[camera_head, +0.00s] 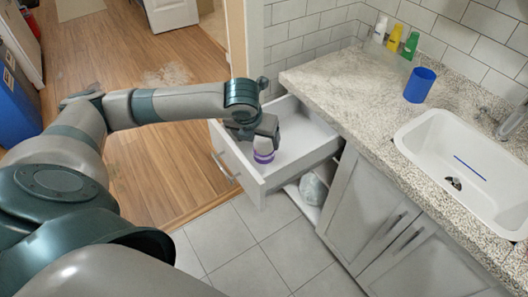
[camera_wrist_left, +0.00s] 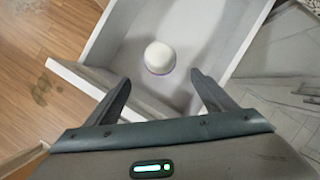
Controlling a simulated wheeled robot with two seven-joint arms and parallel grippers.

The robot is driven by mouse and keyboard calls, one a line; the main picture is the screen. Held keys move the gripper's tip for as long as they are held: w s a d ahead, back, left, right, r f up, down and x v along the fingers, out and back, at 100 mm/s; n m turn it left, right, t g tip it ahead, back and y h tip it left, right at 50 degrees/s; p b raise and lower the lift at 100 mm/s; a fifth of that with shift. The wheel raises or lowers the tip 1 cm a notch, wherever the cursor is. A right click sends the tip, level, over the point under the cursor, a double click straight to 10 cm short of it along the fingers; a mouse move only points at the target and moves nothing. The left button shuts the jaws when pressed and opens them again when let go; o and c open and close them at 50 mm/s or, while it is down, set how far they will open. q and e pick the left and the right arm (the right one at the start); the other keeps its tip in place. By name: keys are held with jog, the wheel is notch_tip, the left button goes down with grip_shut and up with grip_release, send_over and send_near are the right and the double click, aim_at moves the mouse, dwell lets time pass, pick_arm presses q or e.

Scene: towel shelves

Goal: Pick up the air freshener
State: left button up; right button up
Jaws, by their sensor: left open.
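The air freshener (camera_head: 264,154) is a small white and purple container standing in the open drawer (camera_head: 306,139). In the left wrist view its rounded white top (camera_wrist_left: 158,56) shows, with a thin purple edge low down. My left gripper (camera_head: 262,134) is over the drawer, just above the air freshener, and partly hides it in the head view. In the left wrist view the two fingers of the left gripper (camera_wrist_left: 160,92) are spread, with nothing between them; the air freshener lies beyond the fingertips. My right gripper is not in view.
The drawer front (camera_head: 236,163) and its side walls stand around the air freshener. A granite counter (camera_head: 350,90) with a white sink (camera_head: 470,160), a blue cup (camera_head: 419,85) and several bottles is at the right. A pale object (camera_head: 313,189) sits on a lower shelf. Floor is clear below.

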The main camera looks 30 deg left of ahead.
aim_at(261, 146)
pick_arm(q)
jog(key=x, duration=0.5)
jog(key=shift+w+a+f, duration=0.1)
jog(key=shift+w+f, duration=0.1)
jog(key=shift+f, duration=0.15)
jog(key=shift+w+f, duration=0.2)
jog(key=shift+f, duration=0.25)
jog(key=shift+w+f, duration=0.3)
jog(key=shift+f, duration=0.05)
jog(key=shift+w+a+f, duration=0.25)
jog(key=shift+w+f, duration=0.65)
jog(key=shift+f, duration=0.35)
jog(key=shift+w+a+f, duration=0.1)
jog(key=shift+w+f, duration=0.15)
jog(key=shift+f, duration=0.35)
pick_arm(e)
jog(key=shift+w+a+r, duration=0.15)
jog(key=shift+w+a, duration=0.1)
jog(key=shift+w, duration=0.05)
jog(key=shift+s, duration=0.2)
pick_arm(q)
jog(key=shift+c, duration=0.3)
